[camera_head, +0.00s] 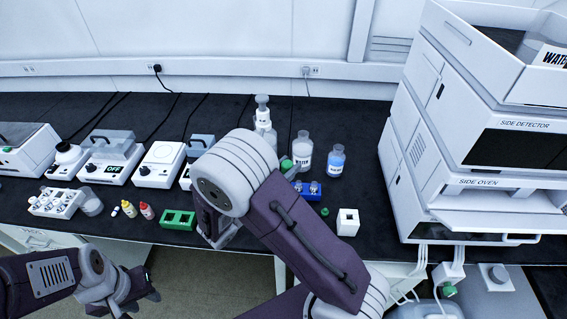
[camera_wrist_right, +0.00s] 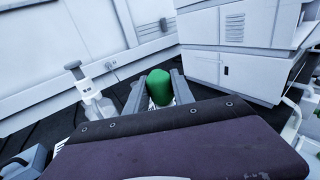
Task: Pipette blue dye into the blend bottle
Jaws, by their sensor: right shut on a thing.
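My right gripper (camera_wrist_right: 159,90) is shut on a green, rounded piece (camera_wrist_right: 159,87) that looks like a bulb or cap; what lies below it is mostly hidden. In the head view the green piece (camera_head: 287,165) shows just right of my arm, in front of a labelled bottle of white or clear contents (camera_head: 303,157). A bottle with blue liquid (camera_head: 336,161) stands to its right. I cannot tell which bottle is the blend bottle. My left gripper (camera_head: 135,297) is low at the left, off the bench; its jaw opening is unclear.
A blue rack (camera_head: 308,191) with small vials, a white block (camera_head: 347,222) and a green rack (camera_head: 178,220) stand near the front edge. Stacked instruments (camera_head: 480,140) fill the right. Small capped bottles (camera_head: 147,210) and a hotplate (camera_head: 160,163) are at the left.

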